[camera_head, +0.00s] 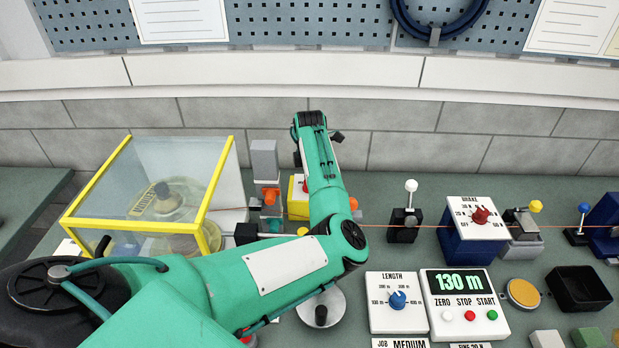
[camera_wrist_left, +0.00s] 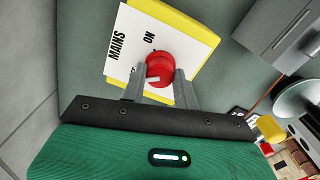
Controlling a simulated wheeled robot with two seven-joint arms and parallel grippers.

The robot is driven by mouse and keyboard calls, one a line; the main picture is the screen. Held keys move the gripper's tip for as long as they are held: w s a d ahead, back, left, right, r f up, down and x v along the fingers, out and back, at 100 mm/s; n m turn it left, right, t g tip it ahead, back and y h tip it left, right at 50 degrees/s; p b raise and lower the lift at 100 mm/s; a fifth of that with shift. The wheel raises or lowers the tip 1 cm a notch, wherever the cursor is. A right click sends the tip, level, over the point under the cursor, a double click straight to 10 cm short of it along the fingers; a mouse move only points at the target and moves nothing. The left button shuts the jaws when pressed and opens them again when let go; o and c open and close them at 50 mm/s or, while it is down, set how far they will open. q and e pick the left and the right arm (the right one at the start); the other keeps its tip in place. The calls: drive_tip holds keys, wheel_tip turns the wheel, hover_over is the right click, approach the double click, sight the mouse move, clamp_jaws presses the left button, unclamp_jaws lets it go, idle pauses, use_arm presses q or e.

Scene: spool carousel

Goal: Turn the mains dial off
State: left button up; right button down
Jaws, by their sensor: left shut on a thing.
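The mains dial is a red round knob (camera_wrist_left: 159,66) on a white plate (camera_wrist_left: 128,48) with a yellow edge, lettered MAINS and ON, in the left wrist view. A white mark shows on the knob's near side, between the fingers. My left gripper (camera_wrist_left: 163,78) is shut on the knob, one grey finger on each side. In the head view the yellow mains box (camera_head: 296,209) stands behind my left arm, which hides much of it and of the dial. My right gripper is not in view.
A clear case with yellow edges (camera_head: 212,185) stands left of the mains box. An orange line runs right past a white-knobbed lever (camera_head: 411,186) to the brake box (camera_head: 479,215). A length dial (camera_head: 397,299) and a display reading 130 m (camera_head: 461,282) are nearer.

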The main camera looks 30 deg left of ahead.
use_arm(q)
drive_tip(key=shift+n, duration=1.2)
drive_tip(key=o, duration=1)
drive_tip(key=shift+a, duration=0.1)
